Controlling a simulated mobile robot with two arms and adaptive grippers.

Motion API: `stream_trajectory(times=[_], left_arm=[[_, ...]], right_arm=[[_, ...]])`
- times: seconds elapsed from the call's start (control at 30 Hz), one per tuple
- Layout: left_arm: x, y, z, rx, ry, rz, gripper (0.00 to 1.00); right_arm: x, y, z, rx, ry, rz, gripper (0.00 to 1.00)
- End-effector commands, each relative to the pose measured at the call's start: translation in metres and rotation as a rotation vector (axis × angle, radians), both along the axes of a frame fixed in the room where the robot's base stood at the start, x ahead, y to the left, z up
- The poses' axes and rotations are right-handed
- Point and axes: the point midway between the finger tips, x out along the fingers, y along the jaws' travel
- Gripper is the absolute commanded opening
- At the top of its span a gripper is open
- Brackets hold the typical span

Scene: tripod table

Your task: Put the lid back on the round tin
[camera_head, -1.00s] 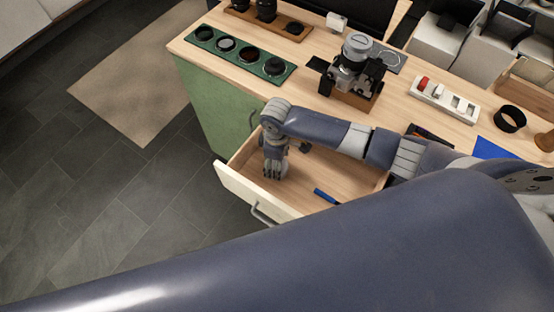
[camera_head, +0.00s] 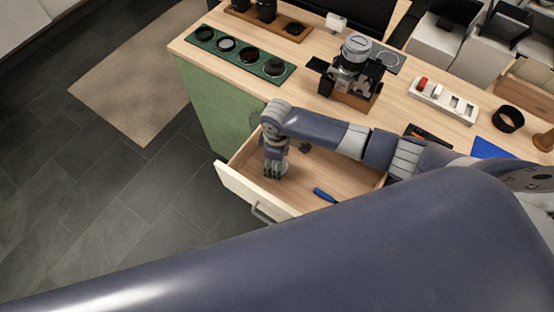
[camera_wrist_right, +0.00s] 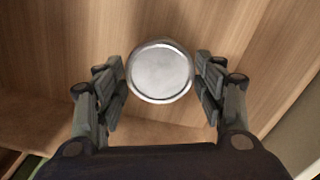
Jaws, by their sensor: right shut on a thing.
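My right gripper (camera_head: 276,172) reaches down into the open drawer (camera_head: 232,192). In the right wrist view, its fingers (camera_wrist_right: 161,88) are on both sides of a round silver metal piece (camera_wrist_right: 160,71) and are shut on it. The piece has a flat, shiny face and a thin raised rim. I cannot tell whether it is the lid alone or the tin with its lid on. In the head view the gripper hides it. My left gripper is not in view.
A blue-handled tool (camera_head: 325,195) and a small dark object (camera_head: 305,147) lie in the drawer. On the tabletop above are a green tray (camera_head: 215,51) with round pieces, a camera (camera_head: 355,70) on a stand, a white switch block (camera_head: 445,100) and a black ring (camera_head: 508,119).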

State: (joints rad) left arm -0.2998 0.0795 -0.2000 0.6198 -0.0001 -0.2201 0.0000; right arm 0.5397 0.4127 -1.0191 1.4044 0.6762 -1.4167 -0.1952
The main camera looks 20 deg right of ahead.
Motion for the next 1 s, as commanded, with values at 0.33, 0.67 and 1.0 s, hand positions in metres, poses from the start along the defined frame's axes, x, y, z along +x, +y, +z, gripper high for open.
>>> stream_trajectory(times=[0.33, 0.67, 1.0], left_arm=[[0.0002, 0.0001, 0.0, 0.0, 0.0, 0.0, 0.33], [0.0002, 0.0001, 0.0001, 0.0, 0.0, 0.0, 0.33], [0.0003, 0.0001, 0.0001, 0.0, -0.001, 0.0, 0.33]], right_arm=[[0.0, 0.0001, -0.0004, 0.0, 0.0, 0.0, 0.56], [-0.0001, 0.0002, -0.0004, 0.0, 0.0, 0.0, 0.87], [0.0, 0.0001, -0.0004, 0.0, 0.0, 0.0, 1.0]])
